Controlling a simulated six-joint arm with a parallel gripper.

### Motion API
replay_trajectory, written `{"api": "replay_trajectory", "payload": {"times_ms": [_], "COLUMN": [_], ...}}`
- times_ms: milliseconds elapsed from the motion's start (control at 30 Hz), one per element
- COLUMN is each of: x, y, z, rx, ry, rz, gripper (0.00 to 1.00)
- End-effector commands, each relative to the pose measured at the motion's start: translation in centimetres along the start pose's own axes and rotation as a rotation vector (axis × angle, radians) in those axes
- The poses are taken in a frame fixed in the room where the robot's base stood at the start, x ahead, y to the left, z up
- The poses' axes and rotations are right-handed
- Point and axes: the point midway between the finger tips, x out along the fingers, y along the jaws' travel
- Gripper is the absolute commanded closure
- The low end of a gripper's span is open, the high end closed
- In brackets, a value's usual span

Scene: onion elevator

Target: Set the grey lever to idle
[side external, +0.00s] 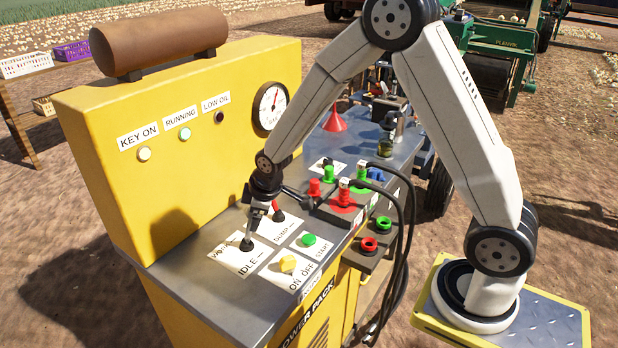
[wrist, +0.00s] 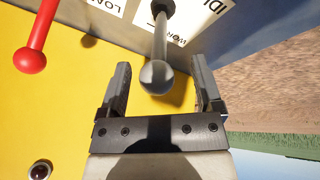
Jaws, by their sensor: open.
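The grey lever (wrist: 157,76) has a round grey knob on a thin stem. In the wrist view its knob is between the two fingers of my gripper (wrist: 163,88), with gaps visible on both sides. My gripper is open. In the side view my gripper (side external: 254,218) points down over the lever's black base (side external: 246,244), and its fingers partly hide the stem. The lever's label plate (side external: 231,256) reads WORK and IDLE. In the wrist view WORK is beside the stem, and IDLE is near the top edge. The lever's exact setting is hard to tell.
A red lever (side external: 276,208) stands just behind, also in the wrist view (wrist: 31,61). Red and green hose couplings (side external: 343,195) with black hoses are at right. The yellow panel (side external: 180,160) rises behind.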

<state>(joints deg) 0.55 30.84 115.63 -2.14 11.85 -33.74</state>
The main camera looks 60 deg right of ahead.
Motion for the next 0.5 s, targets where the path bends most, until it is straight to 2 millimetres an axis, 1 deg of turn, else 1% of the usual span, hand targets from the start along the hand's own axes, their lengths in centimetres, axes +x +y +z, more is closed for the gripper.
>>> {"api": "replay_trajectory", "payload": {"times_ms": [267, 500], "x": [-0.9, -3.0], "y": [0.1, 0.1], "z": [-0.1, -0.1], "rx": [0.0, 0.0], "ry": [0.004, 0.004], "rz": [0.003, 0.003], "gripper": [0.17, 0.17]}}
